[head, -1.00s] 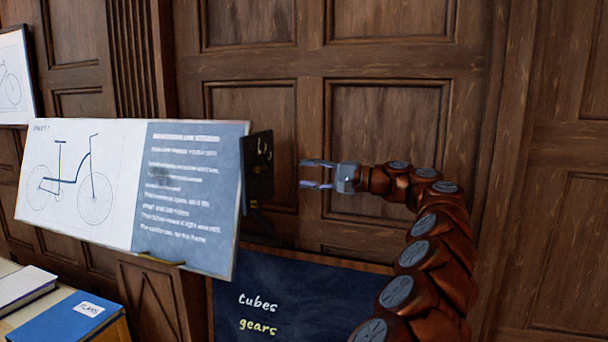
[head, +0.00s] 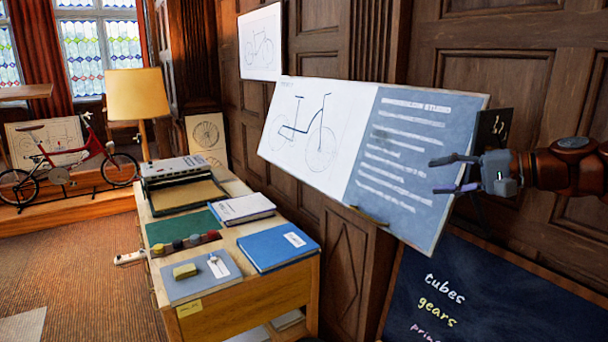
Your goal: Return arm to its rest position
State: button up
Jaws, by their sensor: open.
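My gripper (head: 456,174) is at the right side of the head view, at the end of my reddish-brown segmented arm. Its two thin fingers point left and stand apart, with nothing between them. In the picture the fingertips overlap the right edge of the drafting board (head: 412,165); I cannot tell if they touch it. The board is tilted and shows a bicycle drawing on its white half and white text on its blue half. Most of my arm is outside the frame.
A wooden desk (head: 246,298) at lower middle carries books, a typewriter-like machine (head: 175,170) and small items. A chalkboard (head: 400,295) stands at lower right. A lamp (head: 137,95) and a red bicycle (head: 62,172) are at the left. Carpet floor (head: 85,255) is open at left.

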jog(key=s+a+f+n+g+h, duration=0.2)
jog(key=s+a+f+g, duration=0.1)
jog(key=s+a+f, duration=0.45)
jog(key=s+a+f+n+g+h, duration=0.25)
jog(key=s+a+f+g, duration=0.2)
jog(key=s+a, duration=0.5)
jog(key=s+d+f+n+g+h, duration=0.1)
jog(key=s+d+f+h, duration=0.2)
jog(key=s+f, duration=0.6)
jog(key=s+d+f+n+g+h+b, duration=0.1)
jog(key=s+d+f+h, duration=0.2)
jog(key=s+f, duration=0.6)
jog(key=s+h, duration=0.1)
jog(key=s, duration=0.2)
jog(key=shift+d+f+g+h, duration=0.25)
jog(key=shift+f+g+h, duration=0.1)
jog(key=shift+f, duration=0.05)
